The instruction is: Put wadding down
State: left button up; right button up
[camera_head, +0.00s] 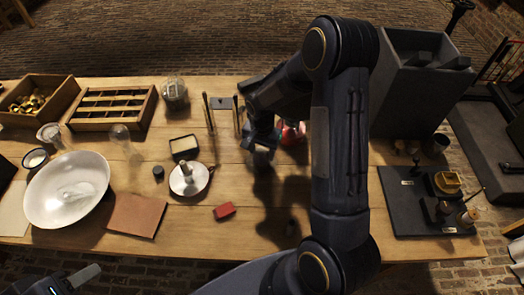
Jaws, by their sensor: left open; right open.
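A pale, whitish lump that may be the wadding (78,193) lies in the large white bowl (50,214) at the table's left; I cannot be sure what it is. My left gripper (76,281) is at the bottom left, in front of the table edge, partly cut off by the frame, open and apart from the bowl. My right gripper (262,146) is over the middle of the table, pointing down and open. I see nothing held in it, though my arm hides part of it. A red and white object (290,132) is just right of it, partly hidden.
Left on the table (240,240) are a wooden box (66,98), a slotted tray (112,124), glass jars (175,92) and a brown sheet (136,215). A white dish (188,190) and red block (224,211) are central. A dark board (405,215) is right.

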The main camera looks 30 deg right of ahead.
notch_tip(320, 180, up, 10)
jog(key=p, duration=0.6)
notch_tip(320, 180, up, 8)
jog(key=n+t+y, duration=0.1)
jog(key=n, duration=0.1)
send_over(262, 150)
jog(key=s, duration=0.4)
jog(key=s+a+r+n+t+y, duration=0.1)
jog(key=s+a+r+n+t, duration=0.1)
jog(key=s, duration=0.7)
jog(key=s+a+r+n+t+y, duration=0.1)
jog(key=s+a+r+n+t, duration=0.1)
jog(key=s+a+r+n, duration=0.3)
jog(key=s+r, duration=0.3)
jog(key=s, duration=0.1)
jog(key=shift+s+a+t+y, duration=0.25)
jog(key=shift+a+t+y, duration=0.05)
jog(key=shift+a+y, duration=0.1)
jog(key=shift+r, duration=0.1)
